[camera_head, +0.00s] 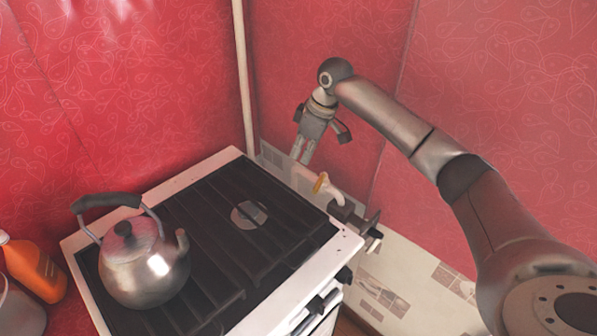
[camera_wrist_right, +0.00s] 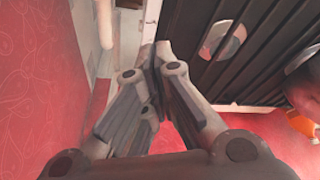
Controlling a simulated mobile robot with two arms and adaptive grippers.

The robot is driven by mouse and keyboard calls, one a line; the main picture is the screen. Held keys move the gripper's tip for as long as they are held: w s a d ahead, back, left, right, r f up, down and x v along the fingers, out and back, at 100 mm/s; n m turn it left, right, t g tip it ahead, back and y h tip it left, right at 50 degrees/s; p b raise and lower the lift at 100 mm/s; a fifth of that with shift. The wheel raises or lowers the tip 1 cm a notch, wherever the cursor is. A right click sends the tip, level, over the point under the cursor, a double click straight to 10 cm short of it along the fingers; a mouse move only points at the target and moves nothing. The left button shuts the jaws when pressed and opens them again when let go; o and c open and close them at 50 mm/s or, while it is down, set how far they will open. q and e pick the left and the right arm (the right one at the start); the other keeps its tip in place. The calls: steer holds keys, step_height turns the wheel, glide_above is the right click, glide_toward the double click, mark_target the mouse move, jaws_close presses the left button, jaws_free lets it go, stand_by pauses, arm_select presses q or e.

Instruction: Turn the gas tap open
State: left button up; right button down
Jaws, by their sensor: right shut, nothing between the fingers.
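The gas tap has a yellow handle (camera_head: 320,182) on a pale pipe (camera_head: 306,176) behind the stove's right back corner. I cannot clearly make out the handle in the right wrist view. My right gripper (camera_head: 303,153) points down near the red wall, behind and left of the handle in the head view, apart from it. Its fingers are shut and empty; they also show in the right wrist view (camera_wrist_right: 157,62), by the edge of the stove. My left gripper is not in view.
The stove (camera_head: 186,178) fills the middle, with a metal kettle (camera_head: 146,270) on its front left. A vertical pale pipe (camera_head: 243,75) runs up the wall corner. An orange bottle (camera_head: 38,270) stands at the left. Patterned tiles (camera_head: 385,295) lie at the right.

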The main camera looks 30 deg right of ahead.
mark_target(319, 183)
steer(key=x, duration=0.3)
steer(key=p+x, duration=0.1)
steer(key=x, duration=0.5)
steer(key=shift+s+p, duration=0.3)
steer(key=shift+p, duration=0.05)
steer(key=shift+s+d+r+p, duration=0.15)
steer(key=shift+s+d+p, duration=0.7)
steer(key=shift+s+d, duration=0.4)
steer(key=shift+s, duration=0.05)
steer(key=shift+s+d, duration=0.1)
steer(key=shift+s, duration=0.05)
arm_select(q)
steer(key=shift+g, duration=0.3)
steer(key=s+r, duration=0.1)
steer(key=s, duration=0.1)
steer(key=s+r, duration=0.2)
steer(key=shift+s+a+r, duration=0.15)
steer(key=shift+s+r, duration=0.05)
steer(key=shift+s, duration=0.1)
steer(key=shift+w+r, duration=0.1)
arm_select(e)
steer(key=shift+s, duration=0.1)
